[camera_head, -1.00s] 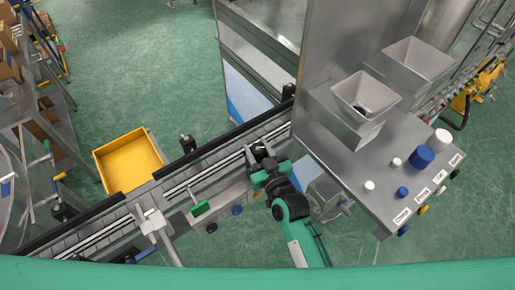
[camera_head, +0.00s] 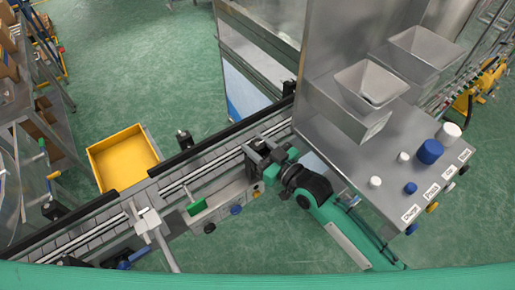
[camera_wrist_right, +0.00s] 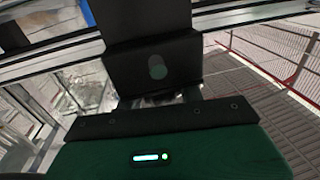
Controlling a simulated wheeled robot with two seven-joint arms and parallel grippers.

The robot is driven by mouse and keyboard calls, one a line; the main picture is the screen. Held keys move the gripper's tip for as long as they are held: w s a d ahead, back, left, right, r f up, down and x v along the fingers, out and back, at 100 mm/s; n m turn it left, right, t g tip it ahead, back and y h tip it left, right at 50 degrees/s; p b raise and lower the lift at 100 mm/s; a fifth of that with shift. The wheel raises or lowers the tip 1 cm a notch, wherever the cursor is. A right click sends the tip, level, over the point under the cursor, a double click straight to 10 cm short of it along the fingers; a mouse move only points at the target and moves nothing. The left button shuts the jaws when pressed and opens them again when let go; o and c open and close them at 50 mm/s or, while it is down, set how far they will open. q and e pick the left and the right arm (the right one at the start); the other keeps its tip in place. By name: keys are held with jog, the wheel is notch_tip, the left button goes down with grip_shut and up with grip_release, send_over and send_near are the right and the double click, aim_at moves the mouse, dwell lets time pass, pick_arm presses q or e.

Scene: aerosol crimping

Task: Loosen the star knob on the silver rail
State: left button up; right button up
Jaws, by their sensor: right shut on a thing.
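The silver rail (camera_head: 200,172) runs diagonally along the conveyor in the head view. My right gripper (camera_head: 259,151) is at the rail, near the right end of its visible stretch, and is shut. The star knob itself does not show clearly; the gripper covers the spot where it is held. In the right wrist view, the dark fingers of my right gripper (camera_wrist_right: 152,68) are together in front of a pale rail, and what lies between them is hidden. My left gripper is not in view.
A silver machine with a steel hopper (camera_head: 372,86) and labelled buttons stands right of my right arm. A control box with a green button (camera_head: 196,207) and a blue knob (camera_head: 236,209) is on the conveyor's near side. A yellow bin (camera_head: 123,160) lies beyond the conveyor.

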aim_at(263, 151)
jog(key=shift+r+n+g, duration=0.15)
jog(key=shift+n+g, duration=0.15)
jog(key=o, duration=1)
jog(key=shift+s+d+b, duration=0.1)
jog(key=shift+d+b, duration=0.05)
jog(key=shift+b, duration=0.15)
jog(key=v, duration=0.2)
jog(key=b+v, duration=0.1)
jog(key=v, duration=0.1)
jog(key=b+v, duration=0.1)
jog(key=v, duration=0.1)
jog(key=shift+f, duration=0.3)
jog(key=shift+s+d+r, duration=0.15)
jog(key=shift+s+d, duration=0.25)
jog(key=shift+d, duration=0.05)
